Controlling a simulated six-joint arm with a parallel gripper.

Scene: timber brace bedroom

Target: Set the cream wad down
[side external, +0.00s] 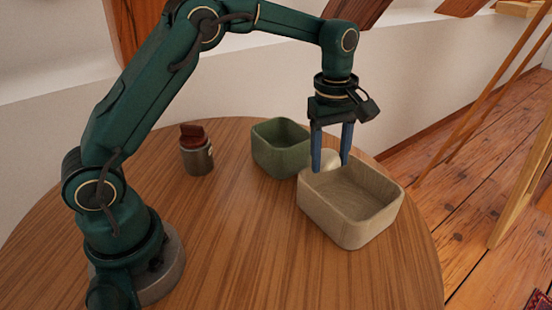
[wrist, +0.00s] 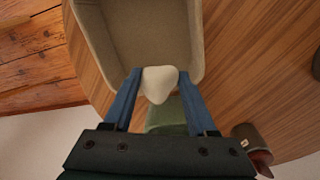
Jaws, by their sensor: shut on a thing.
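The cream wad (side external: 331,158) is a small, pale, rounded lump between my gripper's blue fingers; it also shows in the wrist view (wrist: 159,83). My gripper (side external: 331,166) points down and is shut on the wad. The wad is at the near-arm rim of the beige bin (side external: 343,222), on the side facing the green bin (side external: 280,150). In the wrist view the beige bin's open inside (wrist: 150,30) lies just ahead of the fingertips and looks empty. I cannot tell the wad's exact height over the rim.
A small grey-brown pot (side external: 197,160) with a dark red-brown thing (side external: 193,135) in it stands left of the green bin. The round wooden table (side external: 230,240) is bare in front. Its right edge runs close to the beige bin.

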